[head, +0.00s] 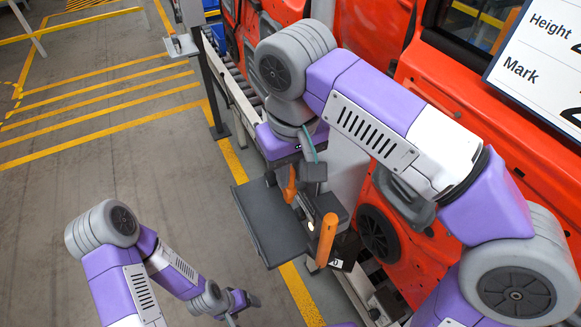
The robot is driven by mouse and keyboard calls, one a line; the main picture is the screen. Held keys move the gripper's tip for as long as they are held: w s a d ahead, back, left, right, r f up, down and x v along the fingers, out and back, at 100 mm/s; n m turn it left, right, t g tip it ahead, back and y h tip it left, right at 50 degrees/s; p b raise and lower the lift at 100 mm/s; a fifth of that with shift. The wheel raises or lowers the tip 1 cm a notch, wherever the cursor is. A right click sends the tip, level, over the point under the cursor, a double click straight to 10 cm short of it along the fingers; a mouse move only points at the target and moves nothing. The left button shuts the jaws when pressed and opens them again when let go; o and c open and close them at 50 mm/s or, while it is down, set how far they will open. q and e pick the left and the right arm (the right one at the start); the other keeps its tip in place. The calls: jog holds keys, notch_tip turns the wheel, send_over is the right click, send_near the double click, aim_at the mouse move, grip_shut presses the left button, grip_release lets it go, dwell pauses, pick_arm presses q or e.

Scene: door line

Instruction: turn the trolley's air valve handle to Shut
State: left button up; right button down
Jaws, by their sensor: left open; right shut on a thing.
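The trolley's grey shelf (270,226) is in the middle of the head view, beside the orange-red door. A small orange handle (290,186), which looks like the air valve handle, stands at the shelf's far right corner. My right gripper (312,172) reaches down to it from above and is shut. The grip itself is small and partly hidden, and no Shut marking is readable. A larger upright orange handle (327,239) stands nearer, by a dark box (346,250). My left gripper (242,302) is open, low and left of the trolley, apart from it.
Orange-red car doors (375,165) line the right side along a roller conveyor (238,88). A white sign (540,55) reading Height and Mark hangs at upper right. A grey post (203,75) stands behind.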

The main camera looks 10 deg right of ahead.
jog(key=shift+r, duration=0.1)
jog(key=c, duration=1.4)
grip_release()
jog(key=shift+o, duration=0.2)
jog(key=r, duration=0.2)
jog(key=r+p, duration=0.1)
jog(key=r, duration=0.2)
jog(key=r+p, duration=0.1)
jog(key=r, duration=0.1)
jog(key=shift+s+d+r, duration=0.1)
jog(key=shift+s+r, duration=0.2)
